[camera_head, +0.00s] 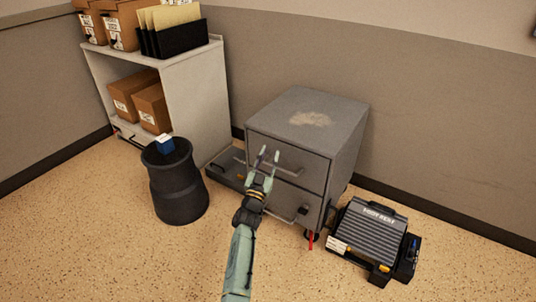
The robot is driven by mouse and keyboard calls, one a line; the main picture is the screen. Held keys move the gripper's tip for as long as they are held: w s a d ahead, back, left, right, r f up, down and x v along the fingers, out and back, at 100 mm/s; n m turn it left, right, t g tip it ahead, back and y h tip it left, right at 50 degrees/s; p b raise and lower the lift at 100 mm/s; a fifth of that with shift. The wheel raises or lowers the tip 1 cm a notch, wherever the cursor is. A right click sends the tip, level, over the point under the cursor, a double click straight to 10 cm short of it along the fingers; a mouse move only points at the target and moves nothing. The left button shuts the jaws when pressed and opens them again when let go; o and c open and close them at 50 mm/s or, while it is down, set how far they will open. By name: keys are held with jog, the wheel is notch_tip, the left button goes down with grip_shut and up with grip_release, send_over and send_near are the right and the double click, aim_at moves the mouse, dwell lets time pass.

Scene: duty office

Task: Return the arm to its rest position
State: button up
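My arm (240,262), pale green with a dark wrist, reaches up from the bottom edge in the head view. My gripper (269,154) is at its end, in front of the grey drawer cabinet (340,147). Its two fingers are spread apart with nothing visible between them, and they overlap the upper drawer front in the picture. I cannot tell whether they touch the cabinet or its handle. The arm hides part of the lower drawer front.
A black bin (180,194) with a blue-and-white item (165,143) on top stands left. Behind it is a shelf (200,100) with boxes and folders. A low grey tray-like thing (222,163) is left of the cabinet. A dark ribbed case (368,233) lies right. Front floor is clear.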

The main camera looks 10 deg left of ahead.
jog(key=shift+a+r, duration=0.2)
jog(key=shift+r, duration=0.3)
